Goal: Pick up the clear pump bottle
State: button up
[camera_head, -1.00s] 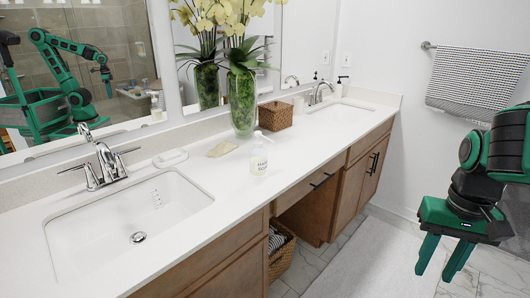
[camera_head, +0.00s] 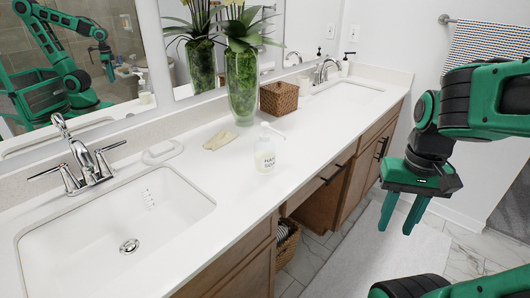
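The clear pump bottle (camera_head: 265,156) stands upright on the white counter, right of the near sink. It has a white pump top and dark lettering on its front. My gripper (camera_head: 398,218) hangs at the right, fingers pointing down, beyond the counter's front edge and well apart from the bottle. Its two green fingers are spread with nothing between them.
A glass vase with plants (camera_head: 242,85) and a brown woven box (camera_head: 279,98) stand behind the bottle. A beige item (camera_head: 221,140) and a white soap dish (camera_head: 162,152) lie to its left. The near sink (camera_head: 115,225) is at left. The counter before the bottle is clear.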

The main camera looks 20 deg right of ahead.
aim_at(264, 149)
jog(key=z, duration=0.85)
jog(key=k, duration=0.9)
jog(key=u, duration=0.7)
jog(key=i, duration=0.5)
jog(key=z, duration=0.05)
